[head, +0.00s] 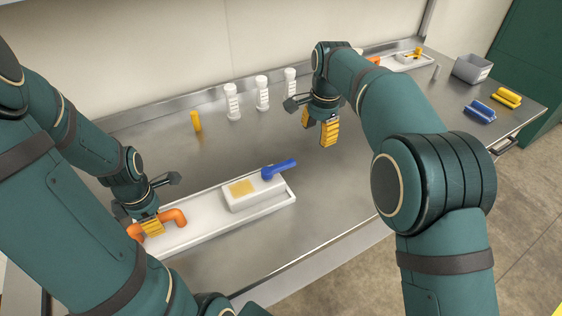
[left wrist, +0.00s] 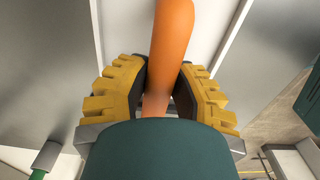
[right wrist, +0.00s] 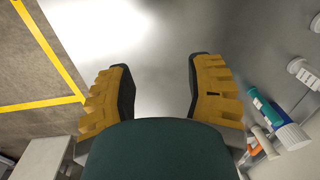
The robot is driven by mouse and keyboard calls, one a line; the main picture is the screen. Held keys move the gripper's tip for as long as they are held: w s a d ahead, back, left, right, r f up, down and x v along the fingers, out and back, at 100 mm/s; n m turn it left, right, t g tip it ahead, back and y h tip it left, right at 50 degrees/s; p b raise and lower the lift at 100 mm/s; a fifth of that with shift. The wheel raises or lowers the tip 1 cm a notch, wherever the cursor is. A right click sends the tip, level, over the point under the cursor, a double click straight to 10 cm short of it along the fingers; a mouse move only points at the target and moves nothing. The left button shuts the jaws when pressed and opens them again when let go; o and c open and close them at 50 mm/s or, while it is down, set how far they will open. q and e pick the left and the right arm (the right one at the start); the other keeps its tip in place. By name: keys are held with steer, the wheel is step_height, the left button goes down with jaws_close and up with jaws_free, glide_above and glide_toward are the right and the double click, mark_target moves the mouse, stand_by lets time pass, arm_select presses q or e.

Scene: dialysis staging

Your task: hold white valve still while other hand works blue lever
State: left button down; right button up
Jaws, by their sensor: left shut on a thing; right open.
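The white valve (head: 238,204) is a white block with a yellow patch on its top, set on a long white tray (head: 205,234). The blue lever (head: 280,169) sits on the block's right end and points to the right. An orange curved handle (head: 179,217) rises from the tray to the left of the block. My left gripper (head: 152,226) is shut on this orange handle, which also shows between its fingers in the left wrist view (left wrist: 172,40). My right gripper (head: 320,127) is open and empty above the table, behind and to the right of the blue lever.
White bottles (head: 262,94) and a yellow cylinder (head: 196,122) stand along the back of the steel table (head: 350,180). A grey bin (head: 473,69), blue pieces (head: 479,112) and yellow pieces (head: 507,97) are at the right.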

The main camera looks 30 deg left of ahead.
step_height(320, 180, up, 3)
glide_above(287, 163)
steer(key=shift+m+h, duration=0.3)
steer(key=shift+h, duration=0.1)
step_height(287, 163, down, 12)
steer(key=shift+f, duration=0.1)
steer(key=shift+c, duration=0.4)
jaws_close()
